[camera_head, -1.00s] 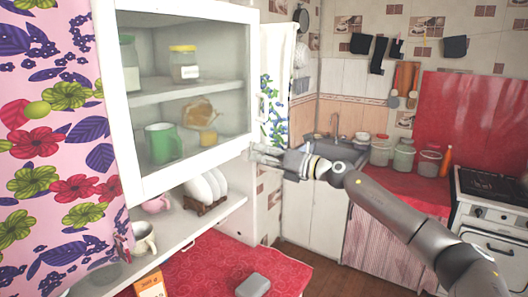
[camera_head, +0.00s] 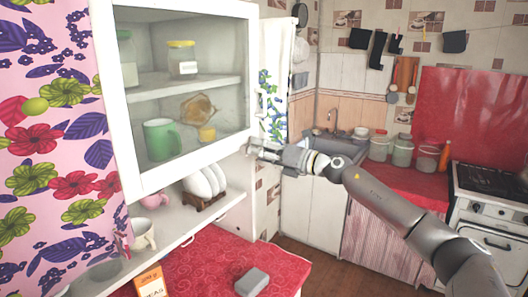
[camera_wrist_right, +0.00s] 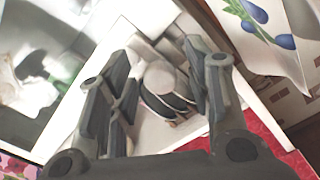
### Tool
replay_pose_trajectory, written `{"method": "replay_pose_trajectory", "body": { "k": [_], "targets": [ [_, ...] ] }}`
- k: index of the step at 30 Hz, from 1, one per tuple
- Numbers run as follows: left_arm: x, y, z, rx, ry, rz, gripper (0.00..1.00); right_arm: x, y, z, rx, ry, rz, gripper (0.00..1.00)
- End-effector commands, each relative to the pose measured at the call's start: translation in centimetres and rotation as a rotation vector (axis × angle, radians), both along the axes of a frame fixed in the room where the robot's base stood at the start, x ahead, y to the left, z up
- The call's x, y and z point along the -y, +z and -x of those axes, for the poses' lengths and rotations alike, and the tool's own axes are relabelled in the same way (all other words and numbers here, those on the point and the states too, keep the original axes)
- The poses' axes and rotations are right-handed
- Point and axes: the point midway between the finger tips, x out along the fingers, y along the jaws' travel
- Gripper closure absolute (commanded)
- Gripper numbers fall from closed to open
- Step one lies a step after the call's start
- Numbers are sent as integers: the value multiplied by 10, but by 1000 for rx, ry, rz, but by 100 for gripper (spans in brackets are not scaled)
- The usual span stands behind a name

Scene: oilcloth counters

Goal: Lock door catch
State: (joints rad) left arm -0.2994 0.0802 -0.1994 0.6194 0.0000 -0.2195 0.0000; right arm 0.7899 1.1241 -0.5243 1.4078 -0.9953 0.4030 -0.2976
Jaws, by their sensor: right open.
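A white wall cabinet has a glass door with a white frame (camera_head: 190,172), and the door looks closed. I cannot make out the door catch for certain in either view. My right gripper (camera_head: 259,149) is beside the lower right corner of the door frame, and I cannot tell whether it touches it. In the right wrist view my right gripper (camera_wrist_right: 163,85) is open, with nothing visibly held. The cabinet frame (camera_wrist_right: 95,95) and glass show to its left there, and white plates (camera_wrist_right: 160,78) show beyond its fingers. My left gripper is not in view.
Behind the glass are a green mug (camera_head: 161,140) and a jar (camera_head: 182,60). Plates (camera_head: 205,181) stand in a rack on the shelf below. A floral curtain (camera_head: 55,140) hangs at left. A grey box (camera_head: 252,282) lies on the red counter (camera_head: 215,262).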

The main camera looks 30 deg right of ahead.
Motion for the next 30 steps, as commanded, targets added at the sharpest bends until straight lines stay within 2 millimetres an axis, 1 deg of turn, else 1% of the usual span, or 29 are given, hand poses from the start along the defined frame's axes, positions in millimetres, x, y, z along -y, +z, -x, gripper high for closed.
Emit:
{"method": "replay_pose_trajectory", "body": {
  "k": [5,12,21,30],
  "targets": [
    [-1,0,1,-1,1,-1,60,4,-1,6,-3,-2,0,54],
    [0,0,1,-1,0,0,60,13,-3,31,-6,0,3,54],
    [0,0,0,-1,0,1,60,23,-2,58,-5,0,4,54],
    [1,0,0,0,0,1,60,33,-3,75,-5,-3,0,54]
  ]
}}
